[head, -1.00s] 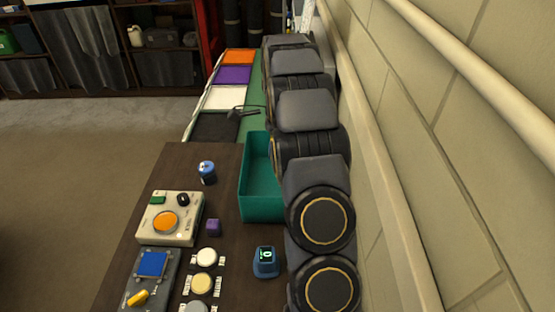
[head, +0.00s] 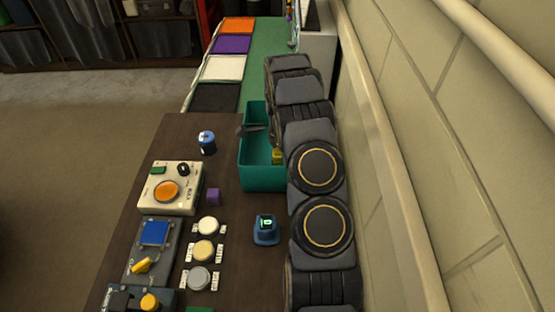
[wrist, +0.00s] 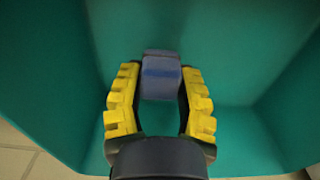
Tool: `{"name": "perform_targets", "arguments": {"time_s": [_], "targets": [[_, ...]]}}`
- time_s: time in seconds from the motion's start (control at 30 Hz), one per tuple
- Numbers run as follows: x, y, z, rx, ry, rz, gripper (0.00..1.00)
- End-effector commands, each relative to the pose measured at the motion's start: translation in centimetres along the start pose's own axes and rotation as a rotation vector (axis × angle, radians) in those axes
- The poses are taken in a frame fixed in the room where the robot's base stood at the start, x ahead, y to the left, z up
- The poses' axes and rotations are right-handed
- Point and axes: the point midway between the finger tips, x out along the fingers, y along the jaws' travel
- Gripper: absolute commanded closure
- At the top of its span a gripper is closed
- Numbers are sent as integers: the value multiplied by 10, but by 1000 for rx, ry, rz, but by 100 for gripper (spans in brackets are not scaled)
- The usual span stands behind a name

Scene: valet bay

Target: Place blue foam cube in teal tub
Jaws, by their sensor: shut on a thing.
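The teal tub (head: 262,178) stands on the dark table's right side, beside my arm. My gripper (head: 277,156) shows in the head view only as a bit of yellow at the tub's right, partly hidden by my arm. In the wrist view my gripper (wrist: 158,76) has its yellow fingers closed on the blue foam cube (wrist: 162,66), which sits at the fingertips. Teal walls and floor surround the cube there. I cannot tell whether the cube touches the tub's floor. The head view does not show the cube.
A blue canister (head: 207,142), purple cube (head: 213,197) and blue device with a lit display (head: 265,229) stand near the tub. A control box (head: 172,187) and several buttons fill the table's left and front. Coloured panels lie behind. A wall (head: 430,150) runs along the right.

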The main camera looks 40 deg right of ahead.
Motion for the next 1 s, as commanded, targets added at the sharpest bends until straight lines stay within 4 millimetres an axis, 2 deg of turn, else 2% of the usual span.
{"name": "perform_targets", "arguments": {"time_s": [0.17, 0.53, 0.57, 0.6, 1.0], "targets": [[24, 0, 0, 1, 0, 2, 85], [29, 0, 0, 0, 0, 1, 85], [29, 0, 0, 0, 0, 0, 52], [28, 0, 0, 0, 0, 0, 42], [25, 0, 0, 0, 1, 0, 42]]}}
